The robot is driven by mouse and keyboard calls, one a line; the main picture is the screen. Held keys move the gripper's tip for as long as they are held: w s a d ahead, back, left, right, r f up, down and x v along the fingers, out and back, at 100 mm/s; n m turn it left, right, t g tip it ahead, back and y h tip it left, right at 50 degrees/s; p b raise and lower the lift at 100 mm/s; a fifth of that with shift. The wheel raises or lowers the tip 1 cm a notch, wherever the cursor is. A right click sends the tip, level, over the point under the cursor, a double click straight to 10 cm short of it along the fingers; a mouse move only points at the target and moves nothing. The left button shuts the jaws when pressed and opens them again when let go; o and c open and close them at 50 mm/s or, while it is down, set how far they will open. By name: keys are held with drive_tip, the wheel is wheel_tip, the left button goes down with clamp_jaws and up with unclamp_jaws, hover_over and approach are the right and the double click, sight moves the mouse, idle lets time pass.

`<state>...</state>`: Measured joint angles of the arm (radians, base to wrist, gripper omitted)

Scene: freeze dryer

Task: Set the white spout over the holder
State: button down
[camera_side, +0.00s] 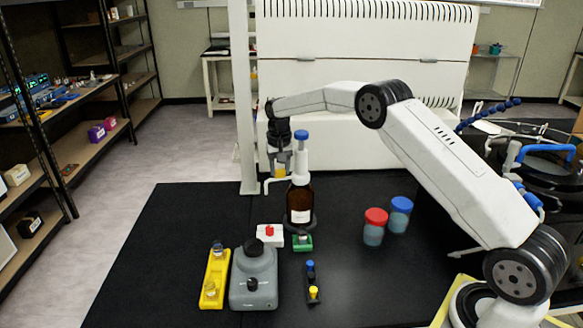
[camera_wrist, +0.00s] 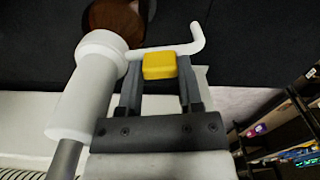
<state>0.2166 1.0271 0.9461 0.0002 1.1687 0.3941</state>
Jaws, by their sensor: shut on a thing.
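The white spout (camera_side: 276,181) is a thin tube on the white pump head (camera_side: 301,165) of a brown bottle (camera_side: 299,202) with a blue top. In the side view it points left, its tip bent down. In the wrist view the spout (camera_wrist: 165,49) runs right from the pump head (camera_wrist: 85,90). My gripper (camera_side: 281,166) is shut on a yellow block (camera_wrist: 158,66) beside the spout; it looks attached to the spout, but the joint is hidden. A small green holder (camera_side: 302,243) stands on the table in front of the bottle, right of the spout tip.
A white block with a red knob (camera_side: 270,232) is left of the green holder. A grey device (camera_side: 254,280), a yellow rack (camera_side: 213,282) and a dark strip (camera_side: 312,284) stand nearer. Red-lidded (camera_side: 375,228) and blue-lidded (camera_side: 400,215) jars are right. The table's left side is clear.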

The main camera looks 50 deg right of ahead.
drive_tip(key=shift+s+a+r+n, duration=0.1)
drive_tip(key=shift+s+n, duration=0.05)
drive_tip(key=shift+n, duration=0.15)
drive_tip(key=n, duration=0.1)
drive_tip(key=s+n, duration=0.1)
drive_tip(key=n, duration=0.1)
drive_tip(key=shift+s+a, duration=0.3)
drive_tip(key=shift+a, duration=0.05)
drive_tip(key=s+n, duration=0.1)
drive_tip(key=n, duration=0.1)
drive_tip(key=s+n, duration=0.2)
drive_tip(key=n, duration=0.1)
drive_tip(key=s+n, duration=0.1)
drive_tip(key=n, duration=0.2)
drive_tip(key=shift+s+d, duration=0.15)
drive_tip(key=shift+d, duration=0.05)
drive_tip(key=shift+s+d+n, duration=0.3)
drive_tip(key=shift+s+n, duration=0.15)
drive_tip(key=shift+n, duration=0.7)
drive_tip(key=shift+s+d+n, duration=0.3)
drive_tip(key=shift+s+n, duration=0.1)
drive_tip(key=shift+n, duration=0.75)
drive_tip(key=c, duration=0.5)
unclamp_jaws()
